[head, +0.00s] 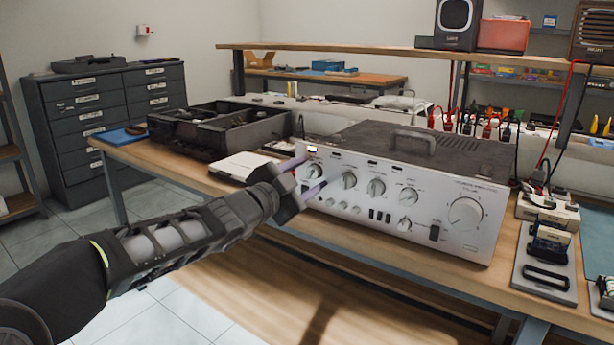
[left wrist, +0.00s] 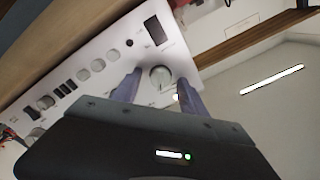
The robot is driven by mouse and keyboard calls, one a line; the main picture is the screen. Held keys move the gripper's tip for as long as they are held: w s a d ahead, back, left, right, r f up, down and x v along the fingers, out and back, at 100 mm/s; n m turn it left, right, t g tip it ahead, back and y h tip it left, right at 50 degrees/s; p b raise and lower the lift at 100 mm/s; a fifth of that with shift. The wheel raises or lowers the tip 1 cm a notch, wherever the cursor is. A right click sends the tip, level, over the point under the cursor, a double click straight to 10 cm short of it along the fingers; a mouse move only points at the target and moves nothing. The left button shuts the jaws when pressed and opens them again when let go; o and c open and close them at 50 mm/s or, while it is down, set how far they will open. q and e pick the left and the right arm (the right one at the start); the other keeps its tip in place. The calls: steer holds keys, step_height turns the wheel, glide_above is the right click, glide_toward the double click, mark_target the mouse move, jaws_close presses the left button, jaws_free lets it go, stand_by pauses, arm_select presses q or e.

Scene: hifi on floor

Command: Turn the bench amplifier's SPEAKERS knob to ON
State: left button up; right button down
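The bench amplifier (head: 440,215) is a silver-fronted unit on the wooden bench, with a dark top and several round knobs. My left gripper (head: 312,173) is at the left end of its front panel. Its two fingers are apart, on either side of the leftmost knob (head: 314,171). In the left wrist view that silver knob (left wrist: 160,77) shows between the fingertips of the left gripper (left wrist: 158,90), with gaps visible beside it. I cannot read its label or setting, nor tell whether the fingers touch the panel. My right gripper is not in view.
More knobs (head: 376,187) and small dark switches (head: 380,215) lie right of the gripper. A large dial (head: 465,213) is at the panel's right. An open dark case (head: 215,130) and a flat light box (head: 243,165) are left of the amplifier.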

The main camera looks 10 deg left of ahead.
arm_select(q)
steer(key=shift+s, duration=0.1)
steer(key=p+v, duration=0.1)
steer(key=v, duration=0.6)
steer(key=shift+s, duration=0.3)
steer(key=shift+a, duration=0.15)
